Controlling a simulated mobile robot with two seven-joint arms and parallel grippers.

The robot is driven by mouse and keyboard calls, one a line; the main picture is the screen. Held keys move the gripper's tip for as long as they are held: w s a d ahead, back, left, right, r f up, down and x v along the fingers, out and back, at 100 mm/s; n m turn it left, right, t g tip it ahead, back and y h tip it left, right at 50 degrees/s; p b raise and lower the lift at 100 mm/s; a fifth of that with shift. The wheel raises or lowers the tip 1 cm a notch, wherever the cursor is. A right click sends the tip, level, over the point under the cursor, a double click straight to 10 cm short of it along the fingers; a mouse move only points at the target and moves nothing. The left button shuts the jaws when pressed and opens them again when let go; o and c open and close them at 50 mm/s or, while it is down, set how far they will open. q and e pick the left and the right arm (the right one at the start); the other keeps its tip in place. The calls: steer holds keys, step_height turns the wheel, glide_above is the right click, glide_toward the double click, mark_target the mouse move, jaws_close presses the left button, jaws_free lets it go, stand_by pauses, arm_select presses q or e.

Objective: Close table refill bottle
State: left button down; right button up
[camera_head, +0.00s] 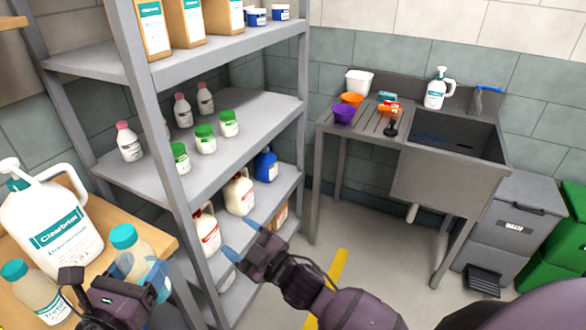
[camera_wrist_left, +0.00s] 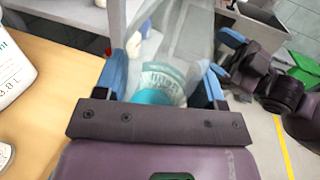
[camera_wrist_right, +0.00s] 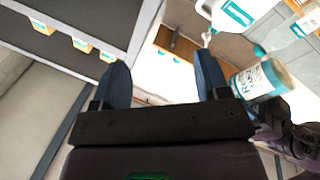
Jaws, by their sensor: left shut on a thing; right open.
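A clear refill bottle with a teal cap (camera_head: 124,237) is at the right edge of the wooden table. My left gripper (camera_head: 138,282) is shut on its body; in the left wrist view the translucent bottle (camera_wrist_left: 165,78) sits between the fingers. I cannot tell whether the cap is tight. A second teal-capped refill bottle (camera_head: 38,300) stands at the table's left front. My right gripper (camera_head: 242,239) is open and empty, apart from the bottle, to its right. The right wrist view shows a labelled refill bottle (camera_wrist_right: 258,82) beyond its right finger; which one is unclear.
A large white pump bottle (camera_head: 58,228) stands on the wooden table (camera_head: 85,190) behind the refill bottles. A grey shelf rack (camera_head: 235,120) with bottles and boxes stands close behind both grippers. Floor between is clear.

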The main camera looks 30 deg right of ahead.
steer(key=s+d+f+m+g+h, duration=0.3)
steer(key=s+d+f+m+h, duration=0.1)
steer(key=s+d+f, duration=0.3)
steer(key=s+d+f+m+g+h, duration=0.3)
steer(key=s+d+f+m, duration=0.3)
steer(key=s+f, duration=0.4)
steer(key=shift+s+d+f+m+h, duration=0.35)
steer(key=shift+s+d+h, duration=0.2)
steer(key=shift+s, duration=0.55)
arm_select(q)
steer(key=shift+r, duration=0.1)
arm_select(e)
steer(key=shift+a, duration=0.1)
